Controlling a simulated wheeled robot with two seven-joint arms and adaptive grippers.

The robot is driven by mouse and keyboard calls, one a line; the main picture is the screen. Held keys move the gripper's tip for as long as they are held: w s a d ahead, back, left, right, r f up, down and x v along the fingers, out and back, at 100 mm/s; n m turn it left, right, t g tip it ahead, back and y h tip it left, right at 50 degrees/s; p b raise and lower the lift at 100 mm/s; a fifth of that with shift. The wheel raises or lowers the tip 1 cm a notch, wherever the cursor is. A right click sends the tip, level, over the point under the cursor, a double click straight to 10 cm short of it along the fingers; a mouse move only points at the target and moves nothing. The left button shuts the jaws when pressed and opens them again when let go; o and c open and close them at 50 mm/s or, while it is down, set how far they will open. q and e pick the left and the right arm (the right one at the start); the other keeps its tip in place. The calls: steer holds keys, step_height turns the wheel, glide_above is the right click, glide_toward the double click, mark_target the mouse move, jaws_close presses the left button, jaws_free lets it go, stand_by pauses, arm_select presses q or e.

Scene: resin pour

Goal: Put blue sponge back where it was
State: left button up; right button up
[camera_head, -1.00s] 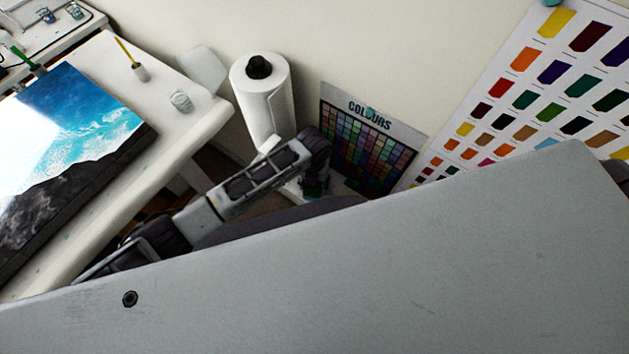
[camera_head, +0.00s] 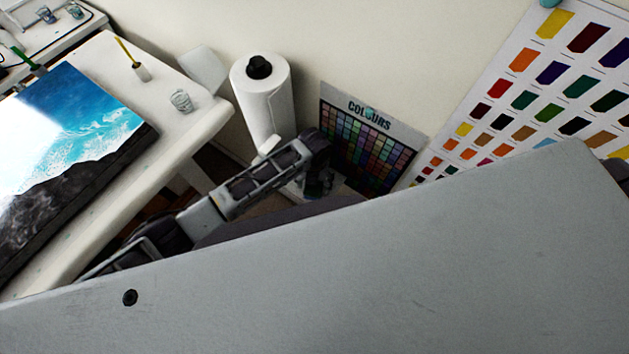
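I cannot make out a blue sponge in the head view. An arm comes in from the left, and my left gripper (camera_head: 318,182) points down at its end, in front of the colour chart and to the right of the paper towel roll (camera_head: 266,108). The gripper is small and dark here, and its fingertips are partly hidden, so I cannot tell if it is open or shut or holds anything. My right gripper is not in view. The lower part of the view is blocked by a large grey surface close to the camera.
A white table (camera_head: 205,108) at left bears a blue-and-black resin picture (camera_head: 98,112), a clear cup (camera_head: 181,101) and a brush in a small holder (camera_head: 141,72). A COLOURS chart (camera_head: 372,140) and a larger swatch sheet (camera_head: 545,100) stand at the wall.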

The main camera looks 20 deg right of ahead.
arm_select(q)
steer(key=shift+r, duration=0.15)
step_height(320, 180, up, 12)
stand_by(0.7)
stand_by(1.6)
